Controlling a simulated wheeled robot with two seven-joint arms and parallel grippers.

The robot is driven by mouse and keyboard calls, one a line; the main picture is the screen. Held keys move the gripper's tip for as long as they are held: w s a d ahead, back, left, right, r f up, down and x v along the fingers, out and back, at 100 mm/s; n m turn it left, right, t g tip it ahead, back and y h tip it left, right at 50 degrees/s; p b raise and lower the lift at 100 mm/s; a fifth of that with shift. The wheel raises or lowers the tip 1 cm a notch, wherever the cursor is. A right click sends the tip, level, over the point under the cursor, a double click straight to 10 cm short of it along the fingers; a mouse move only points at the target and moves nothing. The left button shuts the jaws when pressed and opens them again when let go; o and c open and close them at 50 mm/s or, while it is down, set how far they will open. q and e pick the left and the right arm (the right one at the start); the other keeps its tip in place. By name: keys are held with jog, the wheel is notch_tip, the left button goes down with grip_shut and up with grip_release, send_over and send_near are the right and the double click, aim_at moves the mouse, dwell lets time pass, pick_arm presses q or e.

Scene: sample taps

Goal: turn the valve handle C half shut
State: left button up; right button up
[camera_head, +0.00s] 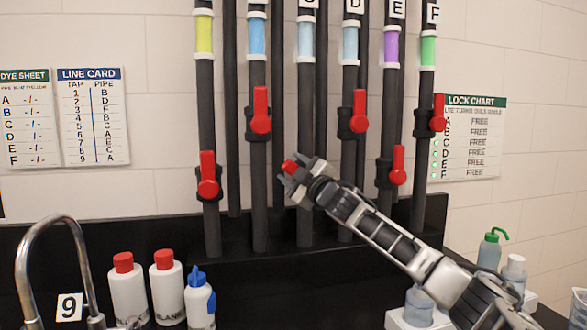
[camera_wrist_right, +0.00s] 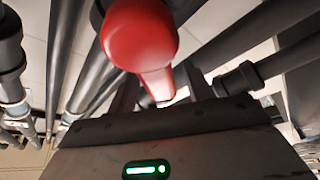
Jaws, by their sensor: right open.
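The red valve handle C (camera_head: 290,167) is on the third pipe (camera_head: 304,105) from the left, whose top label is cut off. Most of the handle and its valve body are hidden behind my right gripper (camera_head: 297,175). In the right wrist view the red handle (camera_wrist_right: 140,40) is large and close, its rounded end towards the camera. Its narrower part runs down between the dark fingers. My right gripper is open around or right at the handle; I cannot tell whether it touches. My left gripper is not in view.
Neighbouring red handles sit on pipe B (camera_head: 261,110), pipe D (camera_head: 359,111) and pipe E (camera_head: 398,165). Another is at the far left (camera_head: 208,174). Red-capped bottles (camera_head: 128,290), a blue-capped bottle (camera_head: 199,303) and a metal tap (camera_head: 30,260) stand below left. The lock chart (camera_head: 473,140) hangs right.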

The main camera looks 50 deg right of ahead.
grip_shut()
jog(key=shift+m, duration=0.4)
jog(key=shift+s+d+r+m+h+b, duration=0.2)
jog(key=shift+r+m+h+b, duration=0.15)
jog(key=shift+m, duration=0.35)
grip_release()
jog(key=shift+f, duration=0.1)
